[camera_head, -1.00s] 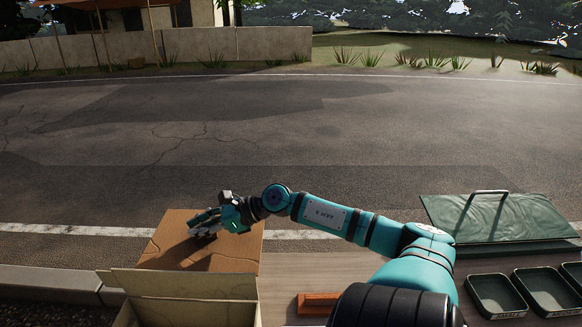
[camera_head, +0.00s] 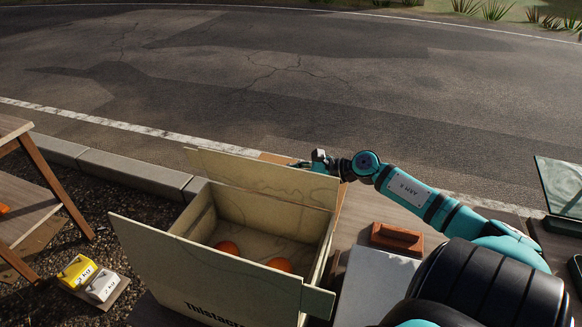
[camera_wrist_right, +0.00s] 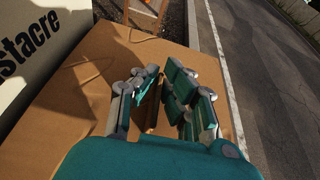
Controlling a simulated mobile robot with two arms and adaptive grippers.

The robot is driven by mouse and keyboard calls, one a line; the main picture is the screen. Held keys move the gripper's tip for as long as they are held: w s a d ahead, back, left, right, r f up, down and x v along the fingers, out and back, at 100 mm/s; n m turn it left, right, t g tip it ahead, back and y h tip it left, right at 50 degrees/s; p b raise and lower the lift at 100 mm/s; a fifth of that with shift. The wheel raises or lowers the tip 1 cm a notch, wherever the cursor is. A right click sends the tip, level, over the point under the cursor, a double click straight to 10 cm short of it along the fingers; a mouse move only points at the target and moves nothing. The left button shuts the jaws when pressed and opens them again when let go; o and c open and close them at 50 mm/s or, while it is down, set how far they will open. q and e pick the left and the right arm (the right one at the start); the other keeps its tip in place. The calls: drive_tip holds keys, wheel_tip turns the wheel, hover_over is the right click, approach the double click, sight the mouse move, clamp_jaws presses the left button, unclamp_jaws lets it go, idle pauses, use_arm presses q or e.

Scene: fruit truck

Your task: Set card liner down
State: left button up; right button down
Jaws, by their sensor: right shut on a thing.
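The card liner is a flat brown cardboard sheet. It fills much of the right wrist view (camera_wrist_right: 85,100), under and around my right gripper (camera_wrist_right: 158,85), with a dark slot between the fingers. My right gripper is shut on the liner. In the head view only a sliver of the liner (camera_head: 272,157) shows behind the raised far flap of a pale box. My right gripper (camera_head: 300,164) is there too, at the box's far side, its fingertips mostly hidden by the flap. Whether the liner touches the surface beneath it is hidden. My left gripper is out of view.
The open box (camera_head: 225,292), lettered on its near side, holds orange fruit (camera_head: 228,247). A reddish-brown block (camera_head: 397,238) and a pale flat panel (camera_head: 372,288) lie to its right.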

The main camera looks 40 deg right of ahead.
drive_tip(key=shift+f, duration=1.85)
drive_tip(key=shift+a, duration=0.1)
drive_tip(key=c, duration=1.9)
unclamp_jaws()
drive_tip(key=shift+f, duration=0.15)
drive_tip(key=shift+c, duration=0.2)
drive_tip(key=o, duration=0.5)
drive_tip(key=shift+c, duration=0.2)
